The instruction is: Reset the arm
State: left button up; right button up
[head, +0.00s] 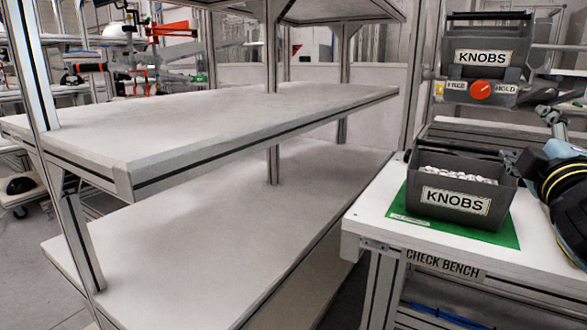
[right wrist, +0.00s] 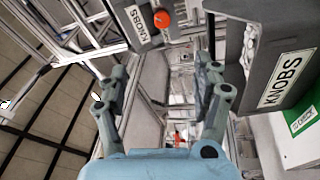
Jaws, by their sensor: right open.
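My right gripper (head: 524,128) is at the right edge of the head view, beside and above the right end of a dark grey bin. In the right wrist view its two fingers (right wrist: 160,80) stand apart with nothing between them. The grey bin labelled KNOBS (head: 455,201) holds many small white pieces and stands on a green mat (head: 405,212) on the check bench. In the right wrist view, the bin (right wrist: 280,80) is right of the fingers. Whether a finger touches its rim, I cannot tell. My left gripper is out of view.
A second KNOBS bin (head: 485,57) sits higher at the back right, above a red dial (head: 480,89) marked FREE and HOLD. The check bench (head: 362,214) has bare white surface at its left. A largely empty shelf rack (head: 215,115) fills the left and middle.

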jog(key=s+a+f+m+g+y, duration=0.1)
jog(key=s+f+m+g, duration=0.3)
jog(key=s+f, duration=0.4)
jog(key=s+a+f+m+g+y, duration=0.1)
jog(key=s+f+m+g, duration=0.3)
jog(key=f, duration=0.6)
jog(key=s+a+f+m+g+y, duration=0.15)
jog(key=s+a+f+g, duration=0.3)
jog(key=s, duration=0.55)
jog(key=s+a+f+m+g+y, duration=0.1)
jog(key=s+a+f+g+y, duration=0.3)
jog(key=s, duration=0.6)
jog(key=s+d+f, duration=0.1)
jog(key=s+f, duration=0.1)
jog(key=f, duration=1.1)
jog(key=s+d+f, duration=0.1)
jog(key=d+f, duration=0.1)
jog(key=f, duration=1.1)
jog(key=s+f+g, duration=0.1)
jog(key=s+f, duration=1.3)
jog(key=s, duration=0.5)
jog(key=shift+d+f+g+h, duration=0.3)
jog(key=shift+d+g+h, duration=0.05)
jog(key=shift+d+h, duration=0.1)
jog(key=shift+w, duration=0.1)
